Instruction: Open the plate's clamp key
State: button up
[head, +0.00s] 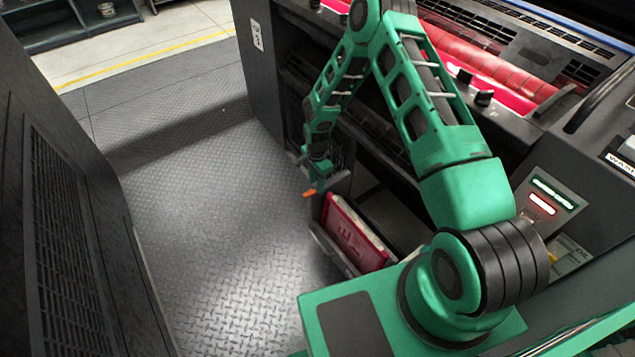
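My gripper (316,178) hangs at the end of my green arm, low in front of the dark press, near the middle of the picture. It is small and partly hidden by my wrist, so I cannot tell whether its fingers are open or shut. A small orange piece (309,193) shows right at its tip; I cannot tell whether it is the clamp key or part of the gripper, nor whether it is gripped. No plate or clamp key can be clearly made out. My arm covers part of the press front.
A red block with pale markings (350,234) sits in a dark open holder (335,252) just below my gripper. The press (262,75) has red rollers (480,55) on top. A dark cabinet (60,200) stands left. The patterned metal floor (210,230) between them is clear.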

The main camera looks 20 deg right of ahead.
aim_at(316, 182)
notch_tip(316, 182, up, 11)
jog(key=shift+f, duration=0.15)
dwell(0.4)
jog(key=shift+w, duration=0.1)
jog(key=s+d+r+n+h, duration=0.1)
jog(key=s+d+r, duration=0.4)
jog(key=r, duration=0.4)
jog(key=s+d+r+n, duration=0.2)
jog(key=s+d+r, duration=0.3)
jog(key=r, duration=0.4)
jog(key=s+d+r+n+h, duration=0.1)
jog(key=s+d+r, duration=0.2)
jog(key=d+r, duration=0.45)
jog(key=s+r+n, duration=0.1)
jog(key=s+r, duration=0.2)
jog(key=s, duration=0.6)
jog(key=s+d+r+n+y, duration=0.1)
jog(key=s+r, duration=0.3)
jog(key=s, duration=0.5)
jog(key=s+r+n+y, duration=0.1)
jog(key=s+r, duration=0.3)
jog(key=s, duration=0.5)
jog(key=shift+s+d+r+n, duration=0.15)
jog(key=shift+s+r+n, duration=0.1)
jog(key=shift+n, duration=0.35)
